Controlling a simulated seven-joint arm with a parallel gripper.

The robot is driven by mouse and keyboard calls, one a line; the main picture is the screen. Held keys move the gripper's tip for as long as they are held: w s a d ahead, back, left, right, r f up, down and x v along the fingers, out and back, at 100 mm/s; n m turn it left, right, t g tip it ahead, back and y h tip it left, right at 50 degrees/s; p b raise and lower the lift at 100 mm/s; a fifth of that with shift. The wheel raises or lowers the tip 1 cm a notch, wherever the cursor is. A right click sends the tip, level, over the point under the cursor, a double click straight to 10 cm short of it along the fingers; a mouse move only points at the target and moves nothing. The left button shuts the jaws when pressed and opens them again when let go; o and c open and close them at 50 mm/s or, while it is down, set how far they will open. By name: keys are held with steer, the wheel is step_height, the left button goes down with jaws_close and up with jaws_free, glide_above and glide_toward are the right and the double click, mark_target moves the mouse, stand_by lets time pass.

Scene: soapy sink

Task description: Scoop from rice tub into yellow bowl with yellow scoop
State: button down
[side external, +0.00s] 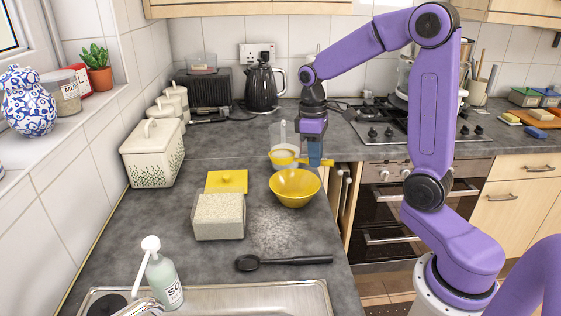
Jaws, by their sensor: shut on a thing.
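The yellow scoop (282,157) is level or nearly so, above the far rim of the yellow bowl (294,190). My gripper (315,162) is shut on its handle, to the right of the scoop's cup. Whether the cup holds rice cannot be told. The yellow bowl stands upright on the counter; its inside is too small to read clearly. The rice tub (219,228) is a clear open box filled with pale grains, to the left and nearer than the bowl.
A yellow lid-like piece (227,181) is behind the tub. Pale grains (283,235) are scattered on the counter (180,255). A black spoon (285,262) lies by the sink (245,298). A clear jug (284,132) stands behind the scoop. A cream bin (150,158) is at left.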

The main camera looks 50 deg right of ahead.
steer(key=s+d+f+g+y, duration=0.2)
steer(key=d+f+g+y, duration=0.25)
steer(key=y, duration=0.95)
steer(key=shift+a+r+t+h, duration=0.25)
steer(key=shift+r+t+h, duration=0.45)
steer(key=shift+h, duration=1.65)
steer(key=shift+a+r+t+h, duration=0.35)
steer(key=shift+t+h, duration=0.5)
steer(key=shift+h, duration=1.45)
steer(key=shift+a+r+t+h, duration=0.2)
steer(key=shift+r+t+h, duration=0.5)
steer(key=shift+h, duration=1.65)
steer(key=shift+f, duration=0.1)
